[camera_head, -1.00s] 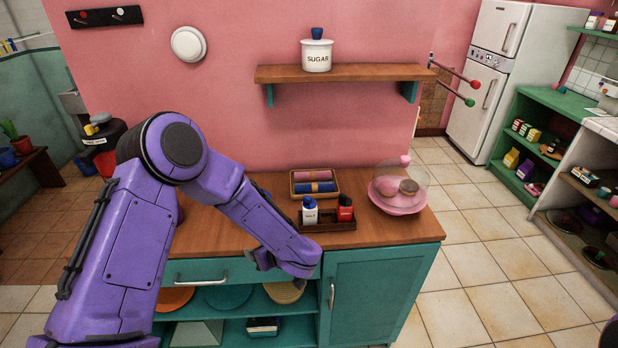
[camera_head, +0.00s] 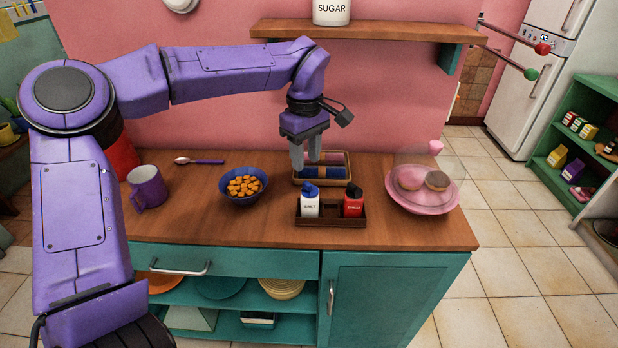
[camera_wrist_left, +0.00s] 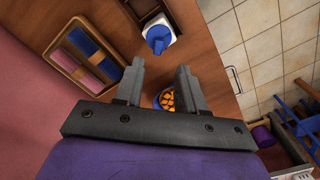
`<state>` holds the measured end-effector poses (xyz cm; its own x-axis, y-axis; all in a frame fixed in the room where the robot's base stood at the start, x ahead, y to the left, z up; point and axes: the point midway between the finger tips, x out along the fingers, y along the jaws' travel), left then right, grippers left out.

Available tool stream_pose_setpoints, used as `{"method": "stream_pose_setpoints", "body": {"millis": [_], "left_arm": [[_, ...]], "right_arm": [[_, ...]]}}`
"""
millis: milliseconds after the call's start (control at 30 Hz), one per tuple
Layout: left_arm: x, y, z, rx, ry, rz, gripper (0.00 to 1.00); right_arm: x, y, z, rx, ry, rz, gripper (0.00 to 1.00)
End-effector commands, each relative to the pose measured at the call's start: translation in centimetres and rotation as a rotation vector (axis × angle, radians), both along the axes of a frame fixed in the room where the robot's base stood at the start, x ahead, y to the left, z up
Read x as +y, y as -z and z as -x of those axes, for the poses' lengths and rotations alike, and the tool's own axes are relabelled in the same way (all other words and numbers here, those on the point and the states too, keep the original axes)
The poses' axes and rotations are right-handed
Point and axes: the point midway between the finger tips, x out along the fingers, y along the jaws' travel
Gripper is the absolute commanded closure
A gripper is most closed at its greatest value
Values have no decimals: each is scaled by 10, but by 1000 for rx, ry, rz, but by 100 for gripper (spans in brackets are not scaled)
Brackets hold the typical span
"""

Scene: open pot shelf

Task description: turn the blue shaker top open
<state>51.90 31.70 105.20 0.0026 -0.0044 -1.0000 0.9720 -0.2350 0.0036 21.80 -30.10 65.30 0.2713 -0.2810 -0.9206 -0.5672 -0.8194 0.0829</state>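The white salt shaker with the blue top (camera_head: 310,190) stands upright at the left end of a dark wooden tray (camera_head: 331,222) on the counter. In the left wrist view its blue top (camera_wrist_left: 157,38) shows beyond the fingertips. My left gripper (camera_head: 306,156) points down above the counter, behind and above the shaker, apart from it. In the left wrist view its two fingers (camera_wrist_left: 159,70) are spread with nothing held between them. My right gripper is in neither view now.
A red shaker with a dark top (camera_head: 353,203) stands in the same tray. Behind is a basket of rolled cloths (camera_head: 334,157). A blue bowl (camera_head: 236,200) and purple mug (camera_head: 147,188) are left, a pink cake plate (camera_head: 424,200) right. A wall shelf (camera_head: 375,33) hangs above.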

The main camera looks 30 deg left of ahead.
Motion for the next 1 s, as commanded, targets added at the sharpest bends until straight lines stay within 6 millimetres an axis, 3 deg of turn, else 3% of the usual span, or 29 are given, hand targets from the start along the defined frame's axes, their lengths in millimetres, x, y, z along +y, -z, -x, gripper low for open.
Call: {"method": "stream_pose_setpoints", "body": {"millis": [100, 300, 633, 667, 767, 1000], "left_arm": [[-1, 28, -1, 4, 4, -1, 61], [-1, 60, 0, 4, 2, -2, 61], [1, 67, 0, 1, -2, -2, 61], [1, 67, 0, 1, -2, -3, 67], [1, 67, 0, 1, -3, -3, 100], [1, 67, 0, 1, -7, -3, 100]], "right_arm": [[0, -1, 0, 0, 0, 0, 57], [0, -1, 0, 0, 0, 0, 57], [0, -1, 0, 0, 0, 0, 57], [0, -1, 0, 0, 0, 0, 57], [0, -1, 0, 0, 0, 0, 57], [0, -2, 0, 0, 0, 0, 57]]}}
